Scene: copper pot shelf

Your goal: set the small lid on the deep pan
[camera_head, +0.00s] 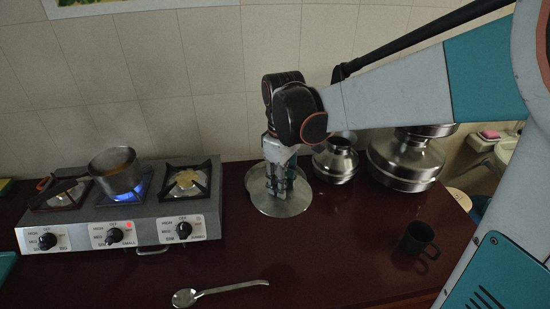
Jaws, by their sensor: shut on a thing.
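A pan (116,171) with a long dark handle sits on the middle burner over a blue flame, its top uncovered. It is the only pan I see and looks like the deep pan. The small lid (288,208) is a round, flat, shiny metal disc over the dark red counter, to the right of the stove. My gripper (278,188) points down at the middle of the lid and is shut on it. The fingers hide the grip point. I cannot tell whether the lid touches the counter or hangs just above it.
The three-burner stove (147,233) stands on the left of the counter (235,268). Metal pots (336,163) and (405,168) stand behind right of my gripper. A spoon (215,291) lies in front. A black mug (417,240) stands at right. The tiled wall (160,80) bounds the back.

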